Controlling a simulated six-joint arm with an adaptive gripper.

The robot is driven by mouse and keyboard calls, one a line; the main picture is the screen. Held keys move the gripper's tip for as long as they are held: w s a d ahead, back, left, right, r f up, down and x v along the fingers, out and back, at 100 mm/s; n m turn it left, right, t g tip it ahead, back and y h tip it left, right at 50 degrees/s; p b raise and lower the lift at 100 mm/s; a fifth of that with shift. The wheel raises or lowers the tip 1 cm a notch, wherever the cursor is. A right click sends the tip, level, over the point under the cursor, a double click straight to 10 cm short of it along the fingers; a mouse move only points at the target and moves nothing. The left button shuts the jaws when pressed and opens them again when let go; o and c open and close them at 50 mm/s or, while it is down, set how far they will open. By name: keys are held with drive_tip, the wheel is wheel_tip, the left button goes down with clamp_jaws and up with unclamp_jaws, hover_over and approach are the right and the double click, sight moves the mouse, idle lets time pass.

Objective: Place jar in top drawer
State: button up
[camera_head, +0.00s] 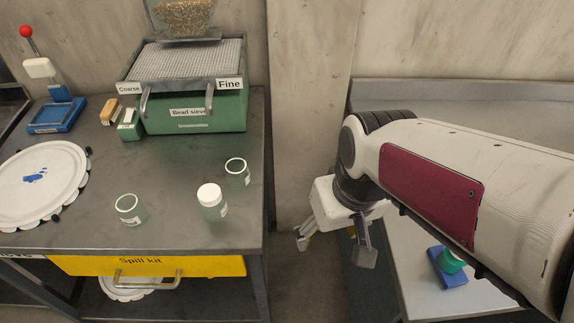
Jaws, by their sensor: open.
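Three small glass jars stand on the left table: an open one (130,210) at the front, one with a white lid (212,203) to its right, and another open one (237,173) behind. I cannot tell which jar the task means. A yellow front labelled "Spill kit" (215,266) with a metal handle (148,283) sits under the table's front edge; I cannot tell if it is the top drawer. My gripper (335,246) is open and empty, over the gap right of the table, apart from the jars. Its fingers point down.
A green bead sieve (193,118) stands at the table's back. A round white plate (42,185) with blue paint lies at left, near a blue red-knobbed device (57,112). A green object sits on a blue block (447,275) on the right surface (408,270). The table (175,165) is clear mid-surface.

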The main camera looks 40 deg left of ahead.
sight(208, 194)
drive_tip(key=s+a+f+n, duration=0.1)
drive_tip(key=s+a, duration=0.1)
drive_tip(key=a, duration=0.4)
drive_tip(key=s+a+f+n, duration=0.2)
drive_tip(key=s+a, duration=0.1)
drive_tip(key=a, duration=0.3)
drive_tip(key=s+a+f+n, duration=0.1)
drive_tip(key=s+a+f, duration=0.1)
drive_tip(key=a, duration=0.4)
drive_tip(key=shift+s+a+f+n+g+y, duration=0.15)
drive_tip(key=shift+s+n+g+y, duration=0.05)
drive_tip(key=shift+s, duration=0.15)
drive_tip(key=shift+s+a+f+n+g+y, duration=0.1)
drive_tip(key=shift+s+a+n+g+y, duration=0.1)
drive_tip(key=shift+s, duration=0.1)
drive_tip(key=a, duration=0.3)
drive_tip(key=shift+a+r+n+y, duration=0.15)
drive_tip(key=shift+a+n+y, duration=0.1)
drive_tip(key=shift+n+y, duration=0.05)
drive_tip(key=shift+w+a+r+y, duration=0.15)
drive_tip(key=shift+a+r+y, duration=0.1)
drive_tip(key=shift+a+r, duration=0.35)
drive_tip(key=shift+w+a+r+y, duration=0.15)
drive_tip(key=shift+a+r+y, duration=0.1)
drive_tip(key=shift+a+r, duration=0.3)
drive_tip(key=shift+w+a+n, duration=0.1)
drive_tip(key=shift+a+n, duration=0.25)
drive_tip(key=shift+n, duration=0.15)
drive_tip(key=shift+x, duration=1.25)
drive_tip(key=shift+f, duration=0.1)
